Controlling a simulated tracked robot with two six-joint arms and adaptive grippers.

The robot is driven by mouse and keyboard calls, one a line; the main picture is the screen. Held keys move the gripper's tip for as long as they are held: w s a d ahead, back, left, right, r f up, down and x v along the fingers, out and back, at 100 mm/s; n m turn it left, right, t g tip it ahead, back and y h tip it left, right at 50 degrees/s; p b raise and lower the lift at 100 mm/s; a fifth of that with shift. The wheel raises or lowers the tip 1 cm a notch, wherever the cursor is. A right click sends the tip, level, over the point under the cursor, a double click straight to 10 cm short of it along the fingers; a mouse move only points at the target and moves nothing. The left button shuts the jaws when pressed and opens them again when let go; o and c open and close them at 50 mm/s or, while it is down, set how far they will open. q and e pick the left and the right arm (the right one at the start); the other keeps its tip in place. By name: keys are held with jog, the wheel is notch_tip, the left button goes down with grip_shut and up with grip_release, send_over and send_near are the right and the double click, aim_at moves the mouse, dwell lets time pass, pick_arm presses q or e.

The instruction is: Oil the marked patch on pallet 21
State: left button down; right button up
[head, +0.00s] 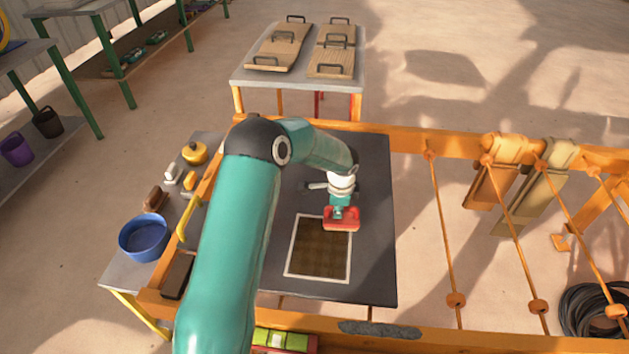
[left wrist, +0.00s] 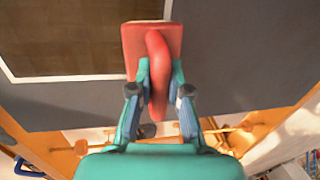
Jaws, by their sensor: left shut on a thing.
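The marked patch (head: 318,250) is a brown textured rectangle with a white border on a dark grey board (head: 375,225); I can read no pallet number. It also shows at the upper left of the left wrist view (left wrist: 65,38). My left gripper (head: 339,207) is shut on the curved handle of a red block-shaped tool (head: 341,224). In the left wrist view the fingers (left wrist: 158,80) clasp the red handle from both sides (left wrist: 157,45). The tool is at the patch's far right corner and covers it. I cannot tell whether it touches the surface. My right gripper is not in view.
A side table at left holds a blue bowl (head: 144,237), a yellow pot (head: 195,153) and brushes or blocks. An orange rail frame (head: 430,141) surrounds the board. Wooden boards with handles (head: 331,63) lie on a table behind. Coiled black hose (head: 592,312) lies at right.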

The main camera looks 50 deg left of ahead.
pick_arm(q)
notch_tip(320, 180, up, 4)
jog(key=shift+r+p, duration=0.1)
jog(key=shift+p, duration=0.9)
jog(key=shift+w+r+p, duration=0.15)
jog(key=shift+r+p, duration=0.35)
jog(key=shift+r, duration=0.05)
jog(key=shift+r+p, duration=0.8)
jog(key=shift+r, duration=0.6)
